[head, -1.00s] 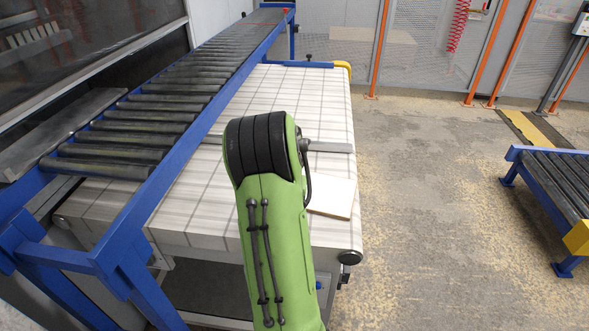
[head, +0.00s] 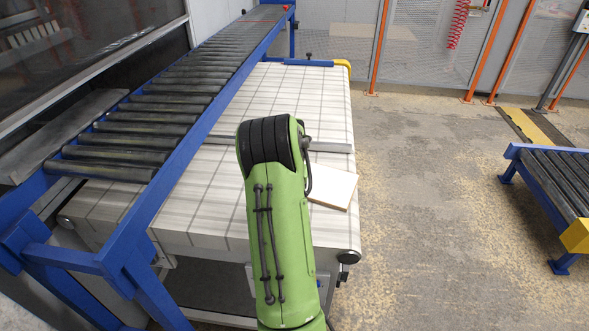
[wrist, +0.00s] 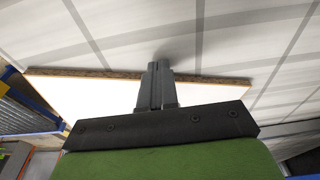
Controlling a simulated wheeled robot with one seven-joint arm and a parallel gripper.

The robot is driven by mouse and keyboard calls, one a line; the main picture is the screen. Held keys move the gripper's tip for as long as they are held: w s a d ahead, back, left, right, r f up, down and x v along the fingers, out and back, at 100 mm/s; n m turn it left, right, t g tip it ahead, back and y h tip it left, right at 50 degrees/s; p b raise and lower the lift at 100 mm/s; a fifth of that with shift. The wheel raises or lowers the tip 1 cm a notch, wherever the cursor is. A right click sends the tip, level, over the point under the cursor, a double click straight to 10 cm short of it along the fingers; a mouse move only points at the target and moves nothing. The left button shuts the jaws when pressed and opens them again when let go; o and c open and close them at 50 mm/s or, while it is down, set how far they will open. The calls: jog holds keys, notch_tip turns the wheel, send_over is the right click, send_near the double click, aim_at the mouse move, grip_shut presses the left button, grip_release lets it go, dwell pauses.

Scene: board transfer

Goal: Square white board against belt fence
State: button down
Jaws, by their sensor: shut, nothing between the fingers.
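The square white board (head: 335,190) lies on the belt near its right edge, turned a little to the belt, partly behind my arm. The fence, a grey bar (head: 332,147), crosses the belt beyond the board. A strip of belt shows between them at the right; the rest of the gap is hidden by my arm. In the wrist view the board (wrist: 75,95) shows a brown edge. My gripper (wrist: 160,68) is shut and empty at that edge, overlapping it in view; I cannot tell whether it touches. My gripper is hidden in the head view.
The pale checked belt (head: 200,210) has free room left of my arm. A blue-framed roller conveyor (head: 150,115) runs along its left side. A second roller conveyor (head: 560,185) stands at the right, across open floor (head: 430,200).

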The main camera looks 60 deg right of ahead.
jog(key=shift+w+d+p, duration=0.35)
jog(key=shift+d+p, duration=0.15)
jog(key=shift+d, duration=0.35)
jog(key=shift+w+d+p, duration=0.35)
jog(key=shift+d+p, duration=0.15)
jog(key=shift+d, duration=0.3)
jog(key=shift+a, duration=0.1)
jog(key=shift+s+a+b, duration=0.25)
jog(key=shift+a+b, duration=0.15)
jog(key=shift+a, duration=0.1)
jog(key=shift+s+a+b, duration=0.25)
jog(key=shift+a+b, duration=0.1)
jog(key=shift+a, duration=0.15)
notch_tip(320, 180, up, 7)
jog(key=p, duration=0.5)
